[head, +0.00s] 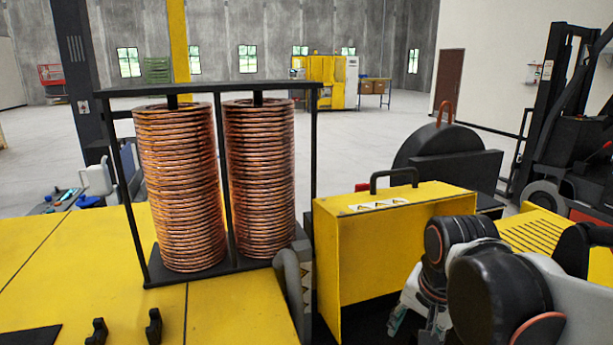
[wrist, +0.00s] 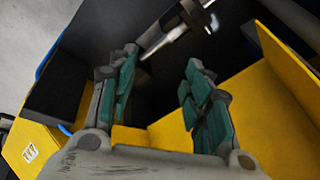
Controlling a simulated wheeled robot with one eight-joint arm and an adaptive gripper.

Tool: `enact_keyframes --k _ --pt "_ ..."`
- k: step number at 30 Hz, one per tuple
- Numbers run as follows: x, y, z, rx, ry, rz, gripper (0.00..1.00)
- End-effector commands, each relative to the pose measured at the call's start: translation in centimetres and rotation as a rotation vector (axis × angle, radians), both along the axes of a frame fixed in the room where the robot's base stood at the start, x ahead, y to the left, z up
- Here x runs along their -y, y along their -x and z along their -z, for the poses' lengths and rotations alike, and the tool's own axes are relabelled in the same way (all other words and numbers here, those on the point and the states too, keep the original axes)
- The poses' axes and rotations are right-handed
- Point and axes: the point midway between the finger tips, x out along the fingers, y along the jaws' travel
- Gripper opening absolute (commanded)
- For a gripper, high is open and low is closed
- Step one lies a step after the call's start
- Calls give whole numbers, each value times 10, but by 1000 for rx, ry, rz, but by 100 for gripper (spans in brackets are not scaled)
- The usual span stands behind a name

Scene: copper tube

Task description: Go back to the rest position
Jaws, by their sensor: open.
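My gripper (wrist: 165,95) is open in the wrist view, its two green-padded fingers apart with nothing between them. A grey metal rod with a pointed tip (wrist: 175,35) shows beyond the fingers inside a dark recess (wrist: 80,90) with yellow walls; I cannot tell how far off it is. In the head view my gripper (head: 400,322) is low at the right, partly cut off by the lower edge and beside the yellow box (head: 375,245). My folded arm hides part of that area. Two stacks of copper rings (head: 180,190) (head: 260,180) stand upright in a black frame.
The black frame (head: 205,91) stands on a yellow bench (head: 60,255) at the left. Black hooks (head: 153,325) stick up near the bench's front edge. A black round-topped machine (head: 445,150) stands behind the yellow box. A forklift (head: 560,130) is at the far right. Open floor lies behind.

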Motion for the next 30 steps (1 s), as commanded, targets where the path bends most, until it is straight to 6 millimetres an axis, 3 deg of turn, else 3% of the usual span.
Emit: enact_keyframes --k 6,13,19,30 --pt "1 38 -3 138 95 -267 45" --pt "1 67 1 259 219 -505 45" --pt "1 77 3 310 283 -605 45" --pt "1 77 3 316 292 -619 45"
